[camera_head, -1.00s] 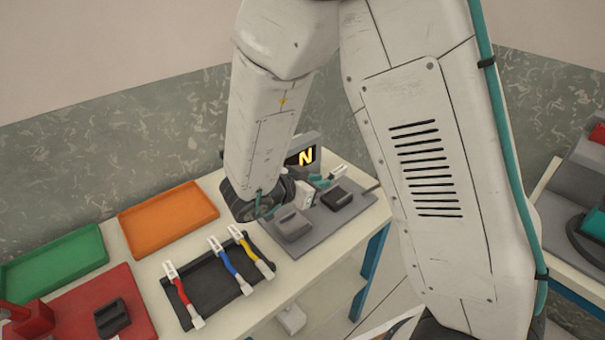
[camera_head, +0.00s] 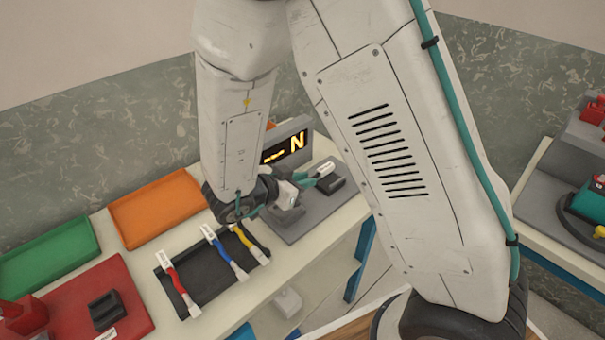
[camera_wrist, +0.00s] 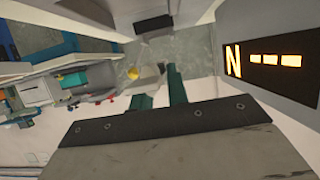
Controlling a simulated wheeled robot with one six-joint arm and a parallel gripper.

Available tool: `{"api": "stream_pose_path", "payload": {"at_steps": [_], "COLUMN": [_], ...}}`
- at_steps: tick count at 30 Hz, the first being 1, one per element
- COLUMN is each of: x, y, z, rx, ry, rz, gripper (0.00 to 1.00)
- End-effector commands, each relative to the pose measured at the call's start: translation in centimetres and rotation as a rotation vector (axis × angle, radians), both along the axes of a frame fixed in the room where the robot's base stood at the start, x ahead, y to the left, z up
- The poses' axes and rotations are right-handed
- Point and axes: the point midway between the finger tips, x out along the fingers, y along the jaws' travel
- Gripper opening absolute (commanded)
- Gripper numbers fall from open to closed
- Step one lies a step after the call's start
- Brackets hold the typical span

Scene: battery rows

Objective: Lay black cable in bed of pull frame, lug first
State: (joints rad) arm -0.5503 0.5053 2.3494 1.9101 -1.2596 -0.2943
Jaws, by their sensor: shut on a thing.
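My gripper (camera_head: 308,181), with teal fingers, is over the pull frame in the head view. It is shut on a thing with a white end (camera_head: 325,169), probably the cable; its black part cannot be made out. The fingers also show in the wrist view (camera_wrist: 158,92), where the held piece is not clear. The pull frame is a grey plate (camera_head: 323,213) with dark grey blocks (camera_head: 331,186) and a display (camera_head: 287,148) reading N. The display shows N and dashes in the wrist view (camera_wrist: 263,60). My wrist hides part of the near block.
Left of the frame, a black tray (camera_head: 205,285) holds red, blue and yellow cables with white ends. Further left are an orange tray (camera_head: 155,208), a green tray (camera_head: 45,262) and a red mat (camera_head: 75,300) with a black block. Another bench stands at right.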

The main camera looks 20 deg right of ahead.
Motion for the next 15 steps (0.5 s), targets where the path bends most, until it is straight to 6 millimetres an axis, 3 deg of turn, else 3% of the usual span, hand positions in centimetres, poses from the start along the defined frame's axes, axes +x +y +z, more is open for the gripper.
{"api": "stream_pose_path", "payload": {"at_steps": [15], "x": [0.0], "y": [0.0], "z": [-3.7], "rx": [0.0], "ry": [0.0], "rz": [0.001], "gripper": [0.0]}}
